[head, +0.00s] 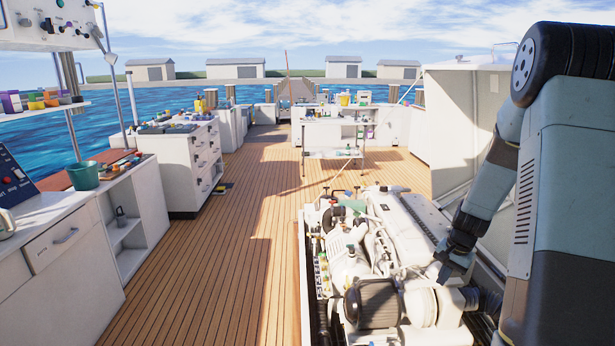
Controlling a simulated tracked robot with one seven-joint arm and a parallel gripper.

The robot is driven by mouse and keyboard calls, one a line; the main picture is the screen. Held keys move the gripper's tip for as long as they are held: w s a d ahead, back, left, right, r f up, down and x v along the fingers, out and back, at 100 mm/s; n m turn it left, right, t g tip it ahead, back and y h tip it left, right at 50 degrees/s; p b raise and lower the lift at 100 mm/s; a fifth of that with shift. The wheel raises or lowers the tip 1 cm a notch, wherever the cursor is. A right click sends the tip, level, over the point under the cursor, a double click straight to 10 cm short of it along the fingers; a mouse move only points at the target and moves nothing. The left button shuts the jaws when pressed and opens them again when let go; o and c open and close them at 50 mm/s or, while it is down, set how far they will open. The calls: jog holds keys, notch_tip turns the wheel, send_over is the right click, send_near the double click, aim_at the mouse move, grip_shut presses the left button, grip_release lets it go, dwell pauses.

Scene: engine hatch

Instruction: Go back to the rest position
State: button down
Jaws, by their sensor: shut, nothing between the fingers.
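My gripper (449,268) is at the lower right of the head view, at the end of my blue-grey arm. It is low over the right side of the white engine (415,222). The fingers look closed and hold nothing. I cannot tell whether they touch the engine. The engine sits in the open hatch and has a dark ribbed round part (375,300) at its near end.
White cabinets with a teal bucket (84,176) line the left. A drawer unit (190,160) stands beyond them. A small table (333,155) stands behind the engine. A raised white panel (450,130) stands at right. The wooden deck (230,240) is clear at centre left.

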jog(key=s+a+r+n+t, duration=0.1)
jog(key=s+a+r, duration=0.15)
jog(key=r, duration=0.35)
jog(key=s+a+r+n, duration=0.1)
jog(key=a+r, duration=0.2)
jog(key=r, duration=0.4)
jog(key=s+a+r+n+t, duration=0.1)
jog(key=s+a+r+n, duration=0.2)
jog(key=s+r, duration=0.6)
jog(key=s+a+r+n+t+h, duration=0.1)
jog(key=s+a+r, duration=0.6)
jog(key=s, duration=0.8)
notch_tip(320, 180, up, 2)
jog(key=shift+a+r+n+t+h, duration=0.15)
jog(key=shift+n+t+h, duration=0.15)
jog(key=shift+n+t, duration=0.65)
jog(key=c, duration=1.8)
grip_release()
jog(key=shift+n+g, duration=0.25)
